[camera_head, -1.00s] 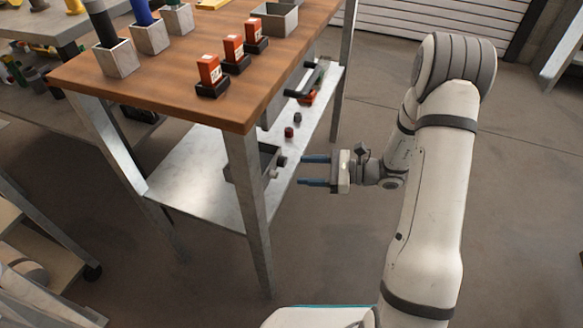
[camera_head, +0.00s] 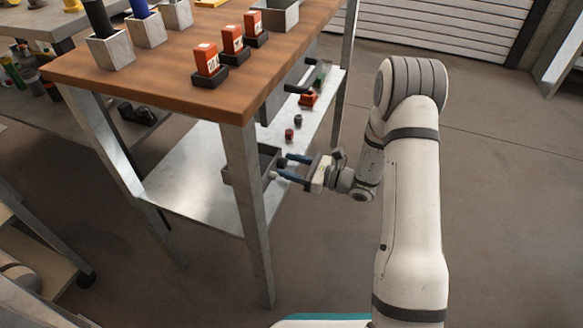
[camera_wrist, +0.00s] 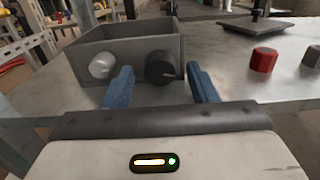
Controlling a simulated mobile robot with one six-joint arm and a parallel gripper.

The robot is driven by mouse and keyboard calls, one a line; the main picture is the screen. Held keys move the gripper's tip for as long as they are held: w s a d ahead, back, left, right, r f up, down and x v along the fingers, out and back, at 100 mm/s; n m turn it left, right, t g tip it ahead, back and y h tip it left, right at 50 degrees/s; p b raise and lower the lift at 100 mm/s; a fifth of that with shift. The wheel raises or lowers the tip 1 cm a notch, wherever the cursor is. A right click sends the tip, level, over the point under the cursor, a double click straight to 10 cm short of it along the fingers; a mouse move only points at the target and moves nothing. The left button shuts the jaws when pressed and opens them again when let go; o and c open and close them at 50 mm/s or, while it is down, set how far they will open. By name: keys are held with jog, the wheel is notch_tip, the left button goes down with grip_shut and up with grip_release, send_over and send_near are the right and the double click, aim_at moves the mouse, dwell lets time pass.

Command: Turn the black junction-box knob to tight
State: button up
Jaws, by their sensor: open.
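The black knob (camera_wrist: 163,68) sits on the front face of a grey open-topped junction box (camera_wrist: 97,48) in the wrist view. A pale marker line shows on the knob's right side. A light grey knob (camera_wrist: 102,65) is to its left on the same face. My gripper (camera_wrist: 160,83) is open, with one blue finger on each side of the black knob and not closed on it. In the head view my gripper (camera_head: 281,168) is at the near right side of the box (camera_head: 234,176); its fingers hide the black knob there.
The box stands on the lower metal shelf (camera_head: 190,185) of a wood-topped workbench (camera_head: 150,75). A bench leg (camera_head: 246,215) is left of my gripper. Floor is clear to the right.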

jog(key=shift+c, duration=0.5)
jog(key=c, duration=0.9)
jog(key=shift+o, duration=0.2)
jog(key=shift+r+m+p, duration=0.25)
jog(key=shift+m+p, duration=0.35)
jog(key=shift+p, duration=0.55)
jog(key=shift+f+m+p, duration=0.25)
jog(key=shift+m+p, duration=0.6)
jog(key=shift+m, duration=0.05)
jog(key=o, duration=1)
jog(key=shift+c, duration=0.2)
jog(key=p+v, duration=0.2)
jog(key=v, duration=0.5)
jog(key=shift+s+d, duration=0.2)
jog(key=shift+d, duration=0.15)
